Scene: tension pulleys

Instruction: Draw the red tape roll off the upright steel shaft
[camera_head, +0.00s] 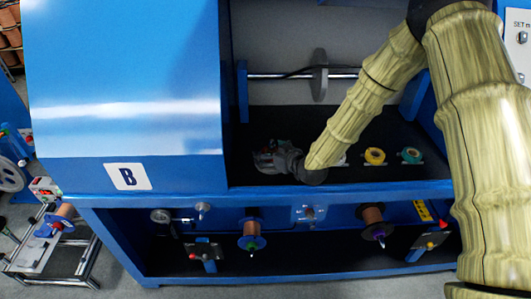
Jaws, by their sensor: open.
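My gripper (268,160) is low over the dark shelf of the blue machine, at the left end of the row of tape rolls. Its jaws are open. I cannot make out the red tape roll or its upright steel shaft; the gripper and wrist cover that part of the shelf. Whether the fingers are around the roll or beside it cannot be told.
A yellow roll (374,156) and a teal roll (411,156) stand to the right of my arm. A horizontal steel bar with a grey disc (319,75) crosses behind. A blue panel (125,80) closes off the left. Copper spools (251,228) hang below the shelf.

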